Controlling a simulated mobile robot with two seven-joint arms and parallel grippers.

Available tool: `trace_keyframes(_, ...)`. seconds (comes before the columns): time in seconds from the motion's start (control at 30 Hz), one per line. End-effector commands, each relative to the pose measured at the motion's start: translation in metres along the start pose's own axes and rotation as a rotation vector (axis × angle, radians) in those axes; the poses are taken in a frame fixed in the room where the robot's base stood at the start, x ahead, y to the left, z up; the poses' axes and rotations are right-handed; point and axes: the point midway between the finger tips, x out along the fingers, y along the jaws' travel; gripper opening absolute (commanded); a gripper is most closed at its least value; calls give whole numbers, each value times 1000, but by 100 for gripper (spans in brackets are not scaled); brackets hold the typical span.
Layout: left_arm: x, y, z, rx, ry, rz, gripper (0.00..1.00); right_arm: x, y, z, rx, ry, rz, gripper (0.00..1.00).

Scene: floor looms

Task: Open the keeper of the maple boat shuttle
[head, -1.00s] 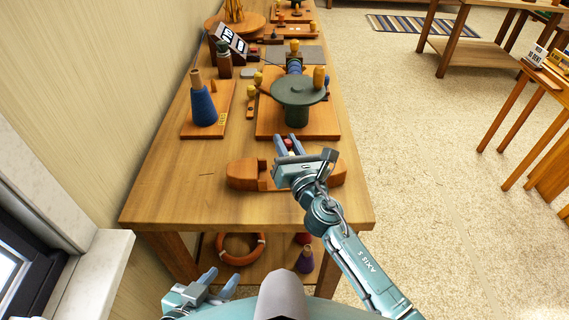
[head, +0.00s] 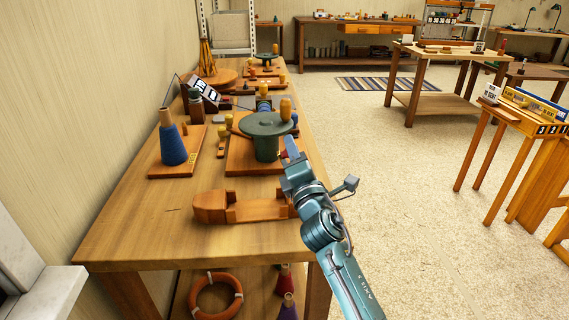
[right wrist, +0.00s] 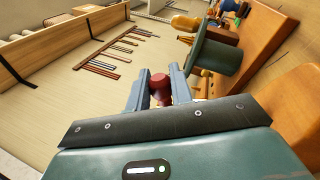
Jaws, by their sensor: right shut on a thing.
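The maple boat shuttle (head: 248,212) lies on the near part of the wooden table, orange-brown with a long hollow in its middle and a raised block at its left end. My right arm hides its right end. I cannot make out its keeper. My right gripper (head: 291,150) is beyond the shuttle's right end, beside the green disc stand. In the right wrist view, its fingers (right wrist: 159,92) are shut on a dark red knob (right wrist: 159,86). I cannot tell whether the knob is joined to anything. My left gripper is out of view.
The dark green disc stand (head: 266,127) stands on a wooden board close to my right gripper. A blue yarn cone (head: 172,146) stands on another board at the left. Bare table (head: 140,225) shows left of the shuttle. Open floor lies right of the table.

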Motion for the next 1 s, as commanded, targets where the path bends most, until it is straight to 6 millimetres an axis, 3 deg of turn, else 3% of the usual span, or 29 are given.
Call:
trace_keyframes(0.4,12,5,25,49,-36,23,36,-3,-8,13,180,-60,0,0)
trace_keyframes(0.97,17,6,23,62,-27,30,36,-3,-8,15,204,-67,0,0)
trace_keyframes(1.0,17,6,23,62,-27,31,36,-3,-8,15,204,-67,0,25)
